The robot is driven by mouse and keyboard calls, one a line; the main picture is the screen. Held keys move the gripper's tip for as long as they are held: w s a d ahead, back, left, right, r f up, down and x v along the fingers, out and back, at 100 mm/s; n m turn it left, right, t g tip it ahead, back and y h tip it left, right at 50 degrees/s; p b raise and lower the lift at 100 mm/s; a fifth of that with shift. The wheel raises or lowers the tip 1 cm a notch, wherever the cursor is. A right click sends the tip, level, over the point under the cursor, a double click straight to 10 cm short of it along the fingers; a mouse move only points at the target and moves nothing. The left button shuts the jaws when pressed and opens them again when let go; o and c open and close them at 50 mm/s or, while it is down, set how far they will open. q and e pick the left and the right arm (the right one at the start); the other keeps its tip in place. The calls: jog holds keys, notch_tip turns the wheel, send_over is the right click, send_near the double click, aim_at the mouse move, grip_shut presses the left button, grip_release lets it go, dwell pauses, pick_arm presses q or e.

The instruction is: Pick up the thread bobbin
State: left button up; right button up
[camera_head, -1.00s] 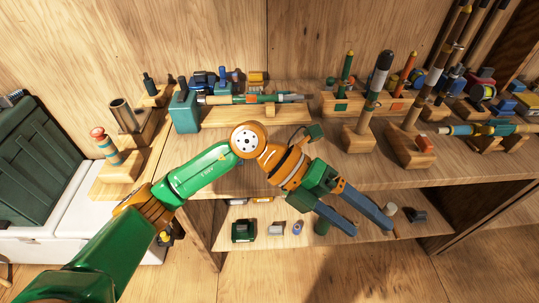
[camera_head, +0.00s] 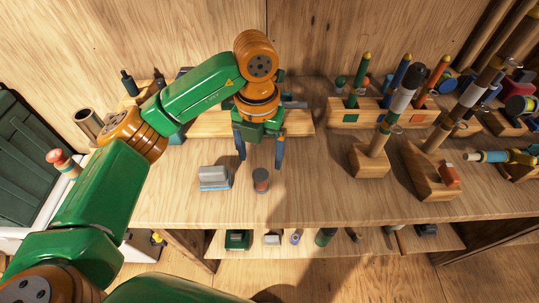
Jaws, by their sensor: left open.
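A small dark spool with a reddish band and grey top, which looks like the thread bobbin (camera_head: 261,180), stands upright on the wooden worktop (camera_head: 310,200), near its front edge. My left gripper (camera_head: 260,157) is open and empty, with its two dark fingers pointing down. In the picture the fingertips lie just above and behind the bobbin, one to each side. They appear apart from it; the exact height gap is hard to tell. My right gripper is not in view.
A grey and blue box (camera_head: 214,178) stands left of the bobbin. Wooden blocks holding upright rods (camera_head: 370,160) stand to the right. A long wooden rack (camera_head: 300,122) lies behind my gripper. Small items sit on the lower shelf (camera_head: 340,243). The worktop right of the bobbin is clear.

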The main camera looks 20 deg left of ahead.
aim_at(260, 176)
pick_arm(q)
jog(key=shift+w+f, duration=0.25)
jog(key=shift+w, duration=0.1)
jog(key=s+f, duration=0.1)
jog(key=s+f+p, duration=0.1)
jog(key=f, duration=0.1)
jog(key=shift+f, duration=0.1)
notch_tip(260, 176, down, 3)
jog(key=shift+w+r+p, duration=0.1)
jog(key=shift+r+p, duration=0.05)
jog(key=shift+p, duration=0.15)
jog(key=shift+w+f, duration=0.2)
jog(key=shift+w, duration=0.05)
jog(key=shift+s+r, duration=0.1)
jog(key=shift+s, duration=0.05)
jog(key=c, duration=0.9)
grip_shut()
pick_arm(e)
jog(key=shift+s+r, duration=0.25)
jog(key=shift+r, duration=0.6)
